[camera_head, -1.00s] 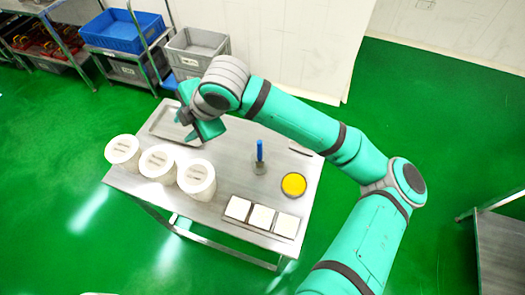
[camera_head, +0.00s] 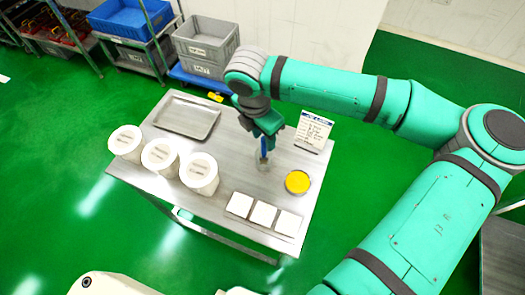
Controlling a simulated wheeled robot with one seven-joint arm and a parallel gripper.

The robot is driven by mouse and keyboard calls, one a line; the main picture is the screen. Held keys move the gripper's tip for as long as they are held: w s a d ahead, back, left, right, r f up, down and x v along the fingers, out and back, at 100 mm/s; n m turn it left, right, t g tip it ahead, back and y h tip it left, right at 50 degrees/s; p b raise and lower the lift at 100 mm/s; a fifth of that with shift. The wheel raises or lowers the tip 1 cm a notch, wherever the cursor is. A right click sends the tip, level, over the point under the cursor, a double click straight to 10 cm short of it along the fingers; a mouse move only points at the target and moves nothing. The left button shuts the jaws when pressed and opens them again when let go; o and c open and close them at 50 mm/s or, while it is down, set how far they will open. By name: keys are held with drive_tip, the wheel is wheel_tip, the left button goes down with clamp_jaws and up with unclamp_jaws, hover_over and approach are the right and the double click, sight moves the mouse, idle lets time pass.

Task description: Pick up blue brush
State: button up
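The blue brush (camera_head: 264,147) stands upright in a small holder (camera_head: 263,164) near the middle of the steel table (camera_head: 226,183). My gripper (camera_head: 263,138) is over the brush, pointing down, with its fingers at the upper part of the blue handle. The fingers look spread around or beside the handle. At this size I cannot tell whether they touch it or have closed on it. The top of the handle is partly hidden by my gripper.
Three white round containers (camera_head: 161,157) stand along the table's left edge. An empty metal tray (camera_head: 187,115) lies at the back left. A yellow round dish (camera_head: 297,182), several white square pads (camera_head: 263,214) and an upright sign (camera_head: 313,131) are on the right side.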

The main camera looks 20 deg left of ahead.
sight(265, 146)
drive_tip(key=shift+d+f, duration=0.2)
drive_tip(key=shift+f, duration=0.3)
drive_tip(key=shift+w+f, duration=0.25)
drive_tip(key=shift+f, duration=1)
drive_tip(key=shift+w+f, duration=0.2)
drive_tip(key=shift+f, duration=1)
clamp_jaws()
